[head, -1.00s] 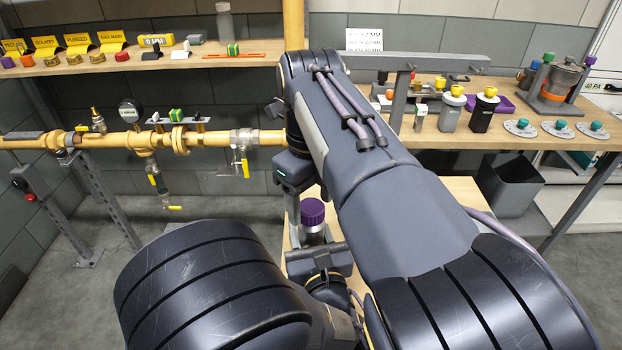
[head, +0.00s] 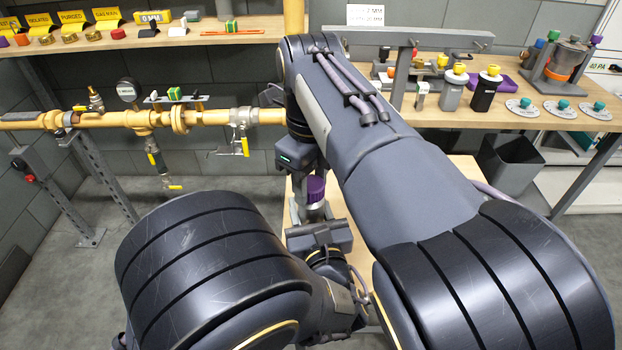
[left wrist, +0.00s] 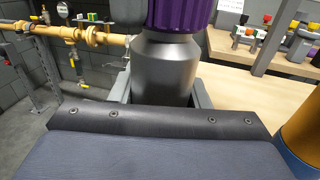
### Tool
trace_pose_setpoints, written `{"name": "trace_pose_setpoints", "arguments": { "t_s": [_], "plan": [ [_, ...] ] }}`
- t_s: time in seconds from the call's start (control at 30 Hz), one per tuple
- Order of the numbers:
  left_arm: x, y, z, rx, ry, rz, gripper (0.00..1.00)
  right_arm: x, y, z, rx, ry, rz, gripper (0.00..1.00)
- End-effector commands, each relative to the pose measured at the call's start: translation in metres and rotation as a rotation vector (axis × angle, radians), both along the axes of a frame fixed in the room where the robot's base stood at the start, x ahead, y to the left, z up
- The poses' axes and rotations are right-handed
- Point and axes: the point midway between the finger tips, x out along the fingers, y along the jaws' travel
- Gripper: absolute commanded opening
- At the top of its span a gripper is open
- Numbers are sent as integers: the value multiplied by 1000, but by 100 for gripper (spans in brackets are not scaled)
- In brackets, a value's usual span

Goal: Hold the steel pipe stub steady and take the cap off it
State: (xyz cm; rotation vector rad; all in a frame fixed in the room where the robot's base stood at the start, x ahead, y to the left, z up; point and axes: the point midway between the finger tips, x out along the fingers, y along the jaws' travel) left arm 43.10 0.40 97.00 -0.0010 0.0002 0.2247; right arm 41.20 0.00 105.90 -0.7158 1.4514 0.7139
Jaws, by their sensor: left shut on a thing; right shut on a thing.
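The steel pipe stub (head: 315,212) stands upright, with the ribbed purple cap (head: 316,188) on its top. In the left wrist view the stub (left wrist: 165,68) is a grey cylinder with a tapered shoulder, and the cap (left wrist: 180,14) sits on it, cut off by the upper edge. My left gripper (left wrist: 165,98) is shut around the stub, a finger showing at each side. My right gripper (head: 312,177) comes down from above and is shut on the cap; its fingertips are mostly hidden by my right arm.
A wooden bench (head: 460,168) lies below and behind the stub. A yellow gas pipe (head: 100,119) runs along the left. A shelf table (head: 520,115) at right holds canisters and discs. A grey bin (head: 510,163) stands beneath it. My right arm blocks the middle.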

Motion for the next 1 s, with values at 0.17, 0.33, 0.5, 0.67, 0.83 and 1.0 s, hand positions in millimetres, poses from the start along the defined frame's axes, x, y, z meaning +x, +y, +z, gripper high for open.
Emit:
{"name": "trace_pose_setpoints", "arguments": {
  "t_s": [0.17, 0.33, 0.5, 0.67, 0.83, 1.0],
  "plan": [
    [0, 0, 0, 0, -1, 0, 0, 0, -1, 1, 8, 0, 497, 13],
    [0, 0, 0, 0, -1, 0, 0, 1, -1, 2, 7, -2, 1026, 13],
    [0, 0, 0, 0, -1, 0, 0, 1, -2, 2, 5, -1, 1540, 13],
    [0, 0, 0, 0, -1, 0, 0, 1, -2, 2, 3, -2, 2012, 13],
    [0, 0, 0, 0, -1, 0, 0, 1, -1, 2, 2, 0, 2504, 13],
    [0, 0, 0, 0, -1, 0, 0, 1, -1, 3, 1, 1, 2989, 13]
  ]
}}
